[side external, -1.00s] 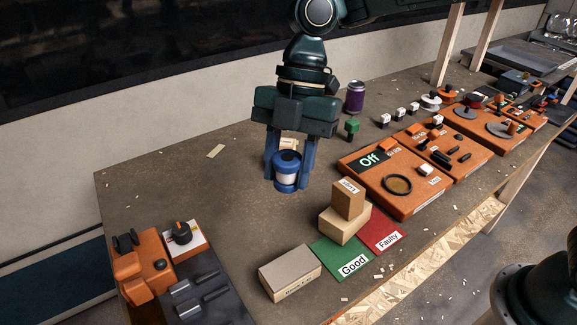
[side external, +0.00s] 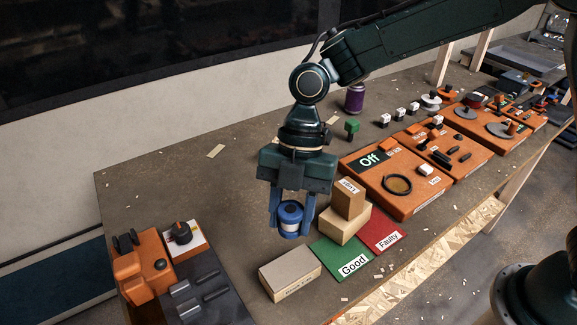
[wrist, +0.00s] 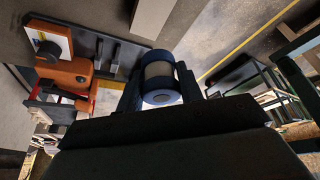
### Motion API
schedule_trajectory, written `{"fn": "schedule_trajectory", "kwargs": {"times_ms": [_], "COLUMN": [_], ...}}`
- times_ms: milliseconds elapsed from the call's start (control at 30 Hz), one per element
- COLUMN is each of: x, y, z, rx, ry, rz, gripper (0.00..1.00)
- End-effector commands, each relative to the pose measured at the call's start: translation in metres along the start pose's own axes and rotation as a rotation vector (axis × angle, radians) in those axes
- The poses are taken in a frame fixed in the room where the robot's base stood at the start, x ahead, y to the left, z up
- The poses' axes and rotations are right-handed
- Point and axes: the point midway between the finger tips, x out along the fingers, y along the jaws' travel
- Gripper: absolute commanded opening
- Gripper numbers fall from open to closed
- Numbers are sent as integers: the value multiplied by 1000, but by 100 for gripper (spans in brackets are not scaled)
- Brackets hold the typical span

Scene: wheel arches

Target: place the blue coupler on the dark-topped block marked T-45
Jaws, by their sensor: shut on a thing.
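My gripper (side external: 291,224) is shut on the blue coupler (side external: 290,217), a blue cylinder with a pale band, held upright between the fingers. In the wrist view the coupler (wrist: 159,82) sits between my two fingers. In the side view it appears above and behind a low tan block (side external: 290,272) with a darker grey-brown top. The block's front has small lettering that I cannot read clearly. A pale block (wrist: 152,16) shows at the top edge of the wrist view, partly cut off. The coupler appears clear of the block.
Right of the low block lie a green "Good" mat (side external: 337,262) and a red "Faulty" mat (side external: 388,238). A small labelled tan box (side external: 349,200) stands on a larger one (side external: 343,226), close beside my gripper. An orange and black fixture (side external: 180,265) stands at left.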

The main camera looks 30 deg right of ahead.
Motion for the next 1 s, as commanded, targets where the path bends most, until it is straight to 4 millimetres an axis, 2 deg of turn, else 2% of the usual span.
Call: {"fn": "schedule_trajectory", "kwargs": {"times_ms": [200, 333, 767, 1000], "x": [39, 55, 68, 93], "y": [0, 0, 0, 0], "z": [15, 22, 28, 38], "rx": [1, 0, 0, 1], "ry": [2, 1, 1, 1], "rz": [-4, -2, -1, -2], "gripper": [15, 15, 15, 15]}}
